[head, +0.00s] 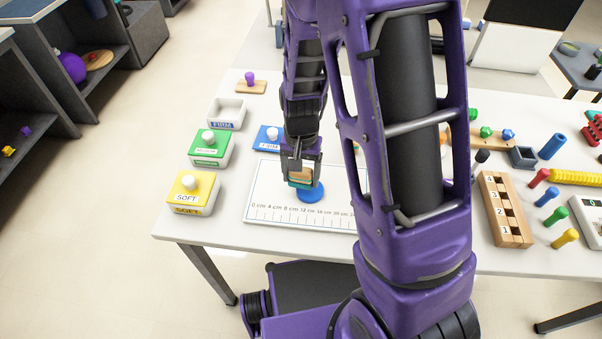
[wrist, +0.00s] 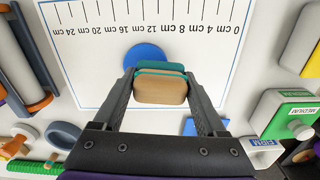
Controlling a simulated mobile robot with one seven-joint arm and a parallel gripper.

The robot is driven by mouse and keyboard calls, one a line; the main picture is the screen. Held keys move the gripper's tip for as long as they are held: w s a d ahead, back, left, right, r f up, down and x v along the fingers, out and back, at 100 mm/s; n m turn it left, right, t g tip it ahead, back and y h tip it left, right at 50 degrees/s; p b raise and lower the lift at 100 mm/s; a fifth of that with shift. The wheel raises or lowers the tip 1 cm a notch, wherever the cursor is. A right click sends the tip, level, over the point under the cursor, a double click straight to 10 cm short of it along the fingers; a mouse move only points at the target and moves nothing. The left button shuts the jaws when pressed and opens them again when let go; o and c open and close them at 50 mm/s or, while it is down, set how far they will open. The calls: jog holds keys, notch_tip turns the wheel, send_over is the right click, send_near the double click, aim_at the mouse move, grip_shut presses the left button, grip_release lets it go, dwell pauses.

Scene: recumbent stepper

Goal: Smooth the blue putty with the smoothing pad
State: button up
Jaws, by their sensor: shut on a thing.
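The blue putty (head: 312,194) is a flat round disc on the white measuring board (head: 262,205). It also shows in the wrist view (wrist: 143,55), partly hidden behind the smoothing pad. The smoothing pad (wrist: 160,88) has a tan wooden block and a teal underside. My gripper (head: 301,171) is shut on the pad, and its two fingers hold the block from both sides. In the head view the pad's teal face is at the near left edge of the putty, over it or just beside it. I cannot tell whether they touch.
A yellow SOFT tub (head: 194,190), a green MEDIUM tub (head: 210,147) and a blue FIRM lid (head: 268,137) stand left of and behind the board. An open white tub (head: 227,113) is farther back. Numbered wooden block (head: 503,208) and colored pegs lie at right.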

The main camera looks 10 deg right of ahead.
aim_at(319, 188)
jog(key=shift+f+b, duration=0.85)
jog(key=shift+f, duration=0.35)
dwell(0.3)
jog(key=shift+s+d+r, duration=0.1)
jog(key=shift+s+d, duration=0.15)
jog(key=shift+d, duration=0.5)
jog(key=shift+s+d, duration=0.25)
jog(key=shift+d, duration=0.5)
jog(key=shift+s+d+r, duration=0.1)
jog(key=shift+s+d, duration=0.15)
jog(key=shift+d, duration=0.5)
jog(key=shift+f, duration=0.1)
jog(key=shift+b, duration=0.35)
jog(key=shift+w, duration=0.45)
